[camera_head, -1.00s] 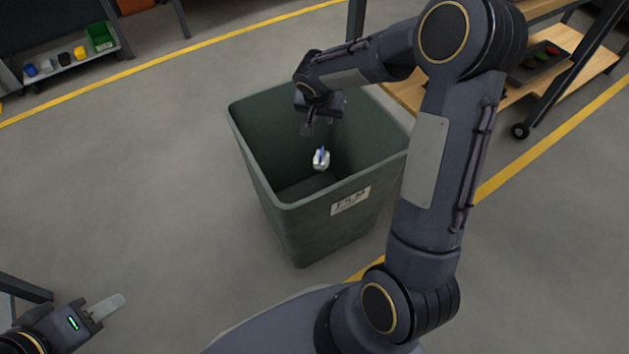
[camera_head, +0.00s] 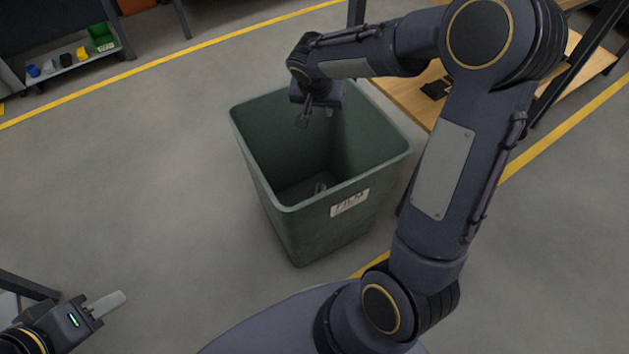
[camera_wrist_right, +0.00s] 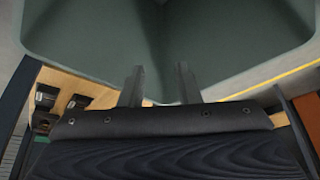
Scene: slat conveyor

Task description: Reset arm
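My right arm reaches over a tall green bin (camera_head: 310,235) with a label on its front. The right gripper (camera_head: 315,115) hangs over the bin's back part, its fingers apart and empty. In the right wrist view the two dark fingers (camera_wrist_right: 160,85) stand apart with nothing between them and the bin's green walls (camera_wrist_right: 90,30) beyond. A small greyish-blue item (camera_head: 319,187) lies low inside the bin, partly hidden by the front rim. My left gripper (camera_head: 107,303) is at the bottom left, away from the bin; its finger gap cannot be made out.
A wooden-topped bench (camera_head: 400,95) stands behind and right of the bin, close to my right arm. A low shelf (camera_head: 75,62) with a green bin and small coloured items is at the upper left. Yellow lines cross the grey floor, which is clear left of the green bin.

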